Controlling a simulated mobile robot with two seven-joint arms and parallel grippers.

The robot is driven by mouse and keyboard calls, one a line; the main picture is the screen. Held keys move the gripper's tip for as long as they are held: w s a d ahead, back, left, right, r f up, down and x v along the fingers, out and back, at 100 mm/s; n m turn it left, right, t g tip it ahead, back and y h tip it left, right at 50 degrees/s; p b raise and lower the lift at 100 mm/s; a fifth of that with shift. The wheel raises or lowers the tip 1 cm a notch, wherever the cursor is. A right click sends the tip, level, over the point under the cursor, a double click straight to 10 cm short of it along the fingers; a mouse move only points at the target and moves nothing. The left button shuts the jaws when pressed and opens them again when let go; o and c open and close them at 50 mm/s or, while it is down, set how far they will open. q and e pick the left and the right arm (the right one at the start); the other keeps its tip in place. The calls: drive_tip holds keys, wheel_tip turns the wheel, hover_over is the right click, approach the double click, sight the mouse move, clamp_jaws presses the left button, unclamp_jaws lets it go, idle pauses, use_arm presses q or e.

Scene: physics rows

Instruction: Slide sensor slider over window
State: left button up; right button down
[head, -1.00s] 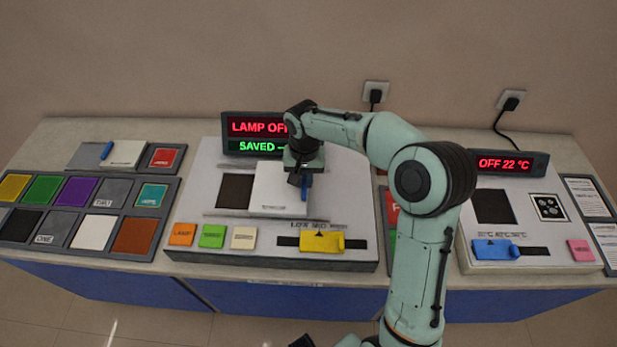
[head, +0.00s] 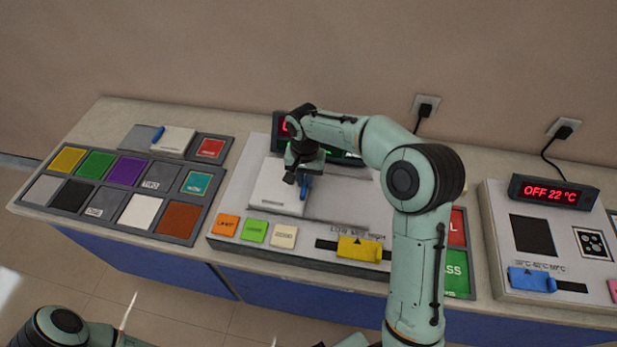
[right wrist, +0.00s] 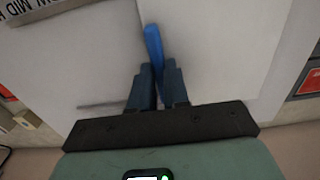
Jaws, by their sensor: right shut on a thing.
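The sensor slider is a white plate (head: 272,196) with an upright blue handle (head: 306,188), on the middle console (head: 345,203). My right gripper (head: 301,180) is shut on the blue handle, just above the plate. In the right wrist view, the fingers (right wrist: 158,82) close on the blue handle (right wrist: 153,45) from both sides. The plate sits at the left part of its track, and no dark window shows beside it. The window is hidden, seemingly under the plate. My left gripper is not in view.
A yellow slider (head: 358,248) and orange (head: 228,225), green (head: 254,231) and cream (head: 284,236) buttons line the console's front. My right arm partly hides the display (head: 283,128). A panel of coloured tiles (head: 105,200) stands left, another console (head: 540,230) right.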

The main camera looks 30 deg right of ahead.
drive_tip(key=shift+w+a, duration=0.1)
drive_tip(key=shift+a, duration=0.05)
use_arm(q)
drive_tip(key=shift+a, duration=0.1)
use_arm(e)
drive_tip(key=c, duration=1.1)
unclamp_jaws()
drive_tip(key=shift+w, duration=0.1)
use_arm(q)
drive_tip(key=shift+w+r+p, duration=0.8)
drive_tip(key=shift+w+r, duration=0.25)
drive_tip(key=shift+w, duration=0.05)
use_arm(e)
wheel_tip(320, 180, up, 13)
drive_tip(key=shift+r, duration=0.2)
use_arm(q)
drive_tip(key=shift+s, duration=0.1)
